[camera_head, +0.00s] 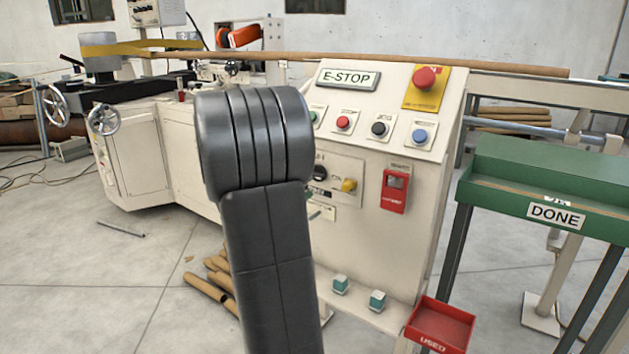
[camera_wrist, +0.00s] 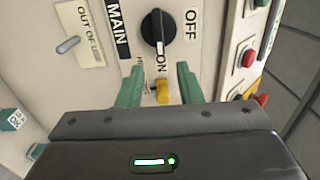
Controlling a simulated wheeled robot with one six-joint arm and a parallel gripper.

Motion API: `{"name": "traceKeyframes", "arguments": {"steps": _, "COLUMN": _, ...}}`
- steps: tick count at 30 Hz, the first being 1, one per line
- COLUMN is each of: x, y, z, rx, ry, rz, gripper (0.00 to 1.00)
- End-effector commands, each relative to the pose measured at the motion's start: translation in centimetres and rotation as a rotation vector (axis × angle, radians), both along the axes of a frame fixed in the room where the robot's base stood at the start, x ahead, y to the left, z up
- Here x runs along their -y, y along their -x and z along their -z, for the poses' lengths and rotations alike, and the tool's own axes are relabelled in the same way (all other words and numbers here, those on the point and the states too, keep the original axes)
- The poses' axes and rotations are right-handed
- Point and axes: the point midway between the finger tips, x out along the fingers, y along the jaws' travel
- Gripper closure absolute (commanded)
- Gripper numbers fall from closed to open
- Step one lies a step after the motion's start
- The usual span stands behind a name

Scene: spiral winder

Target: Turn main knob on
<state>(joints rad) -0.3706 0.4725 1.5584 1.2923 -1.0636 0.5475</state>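The main knob (camera_wrist: 157,28) is black, on a pale panel, beyond my fingertips in the wrist view. Its white mark points down in the picture, at the ON label (camera_wrist: 162,66). The OFF label (camera_wrist: 191,26) is to its right and the MAIN label (camera_wrist: 117,32) to its left. The knob also shows in the head view (camera_head: 320,172), beside my arm. My gripper (camera_wrist: 158,77) is open, its two green fingers apart. It appears clear of the knob. A yellow knob (camera_wrist: 163,93) shows between the fingers; I cannot tell whether anything touches it. In the head view my arm hides most of the gripper.
An E-STOP label (camera_head: 347,79), a red emergency button (camera_head: 424,78) and several push buttons sit above on the sloped panel. A red lockout box (camera_head: 395,188) is right of the knobs. A red USED tray (camera_head: 441,325) and green DONE tray (camera_head: 540,185) stand at right.

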Motion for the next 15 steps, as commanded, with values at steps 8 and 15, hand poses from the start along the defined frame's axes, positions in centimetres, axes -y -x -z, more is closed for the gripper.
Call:
{"name": "traceKeyframes", "arguments": {"steps": 8, "x": -3.6, "y": 4.8, "z": -0.1, "rx": -0.001, "ry": 0.0, "rz": -0.003, "gripper": 0.67}}
{"name": "traceKeyframes", "arguments": {"steps": 15, "x": -4.6, "y": 6.4, "z": 0.0, "rx": -0.001, "ry": -0.001, "rz": 0.0, "gripper": 0.67}}
